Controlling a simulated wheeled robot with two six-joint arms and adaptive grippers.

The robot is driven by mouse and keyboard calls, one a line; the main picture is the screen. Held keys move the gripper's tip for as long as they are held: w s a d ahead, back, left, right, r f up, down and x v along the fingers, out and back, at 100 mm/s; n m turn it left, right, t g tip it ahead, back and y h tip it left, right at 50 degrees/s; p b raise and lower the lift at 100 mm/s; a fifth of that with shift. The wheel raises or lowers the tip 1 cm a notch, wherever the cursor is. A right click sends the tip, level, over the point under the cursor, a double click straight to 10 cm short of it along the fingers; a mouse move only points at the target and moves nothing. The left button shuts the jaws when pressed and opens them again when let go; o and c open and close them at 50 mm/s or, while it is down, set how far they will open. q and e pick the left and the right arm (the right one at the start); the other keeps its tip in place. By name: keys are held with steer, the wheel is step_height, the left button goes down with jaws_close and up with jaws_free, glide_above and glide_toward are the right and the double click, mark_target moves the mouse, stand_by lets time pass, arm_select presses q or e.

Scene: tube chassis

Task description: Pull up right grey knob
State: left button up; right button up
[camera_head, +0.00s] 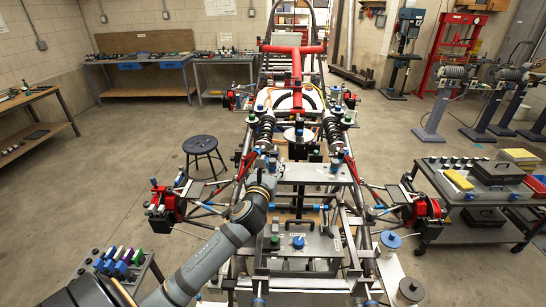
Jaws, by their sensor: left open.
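The tube chassis (352,240) stands ahead of me in the middle of the head view. A grey plate (312,174) lies across it. A small grey knob-like part (334,166) stands at the right of this plate; it is too small to tell whether it is the right grey knob. A lower metal panel (318,251) carries a blue knob (298,243) and a green knob (275,241). My left gripper (266,161) is open at the left end of the grey plate, left of the knob-like part. Its fingertips are small and hard to make out. My right gripper is not in view.
A tool cart (478,237) stands at the right, and a blue-topped spool (390,240) sits beside the chassis. A round stool (201,146) and a tray of coloured parts (120,262) are at the left. Red wheel hubs (424,207) stick out sideways.

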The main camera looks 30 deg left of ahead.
arm_select(q)
steer(key=shift+w+a+r, duration=0.15)
steer(key=shift+w+a, duration=0.1)
steer(key=shift+w, duration=0.5)
steer(key=shift+c, duration=1.8)
steer(key=c, duration=0.5)
jaws_close()
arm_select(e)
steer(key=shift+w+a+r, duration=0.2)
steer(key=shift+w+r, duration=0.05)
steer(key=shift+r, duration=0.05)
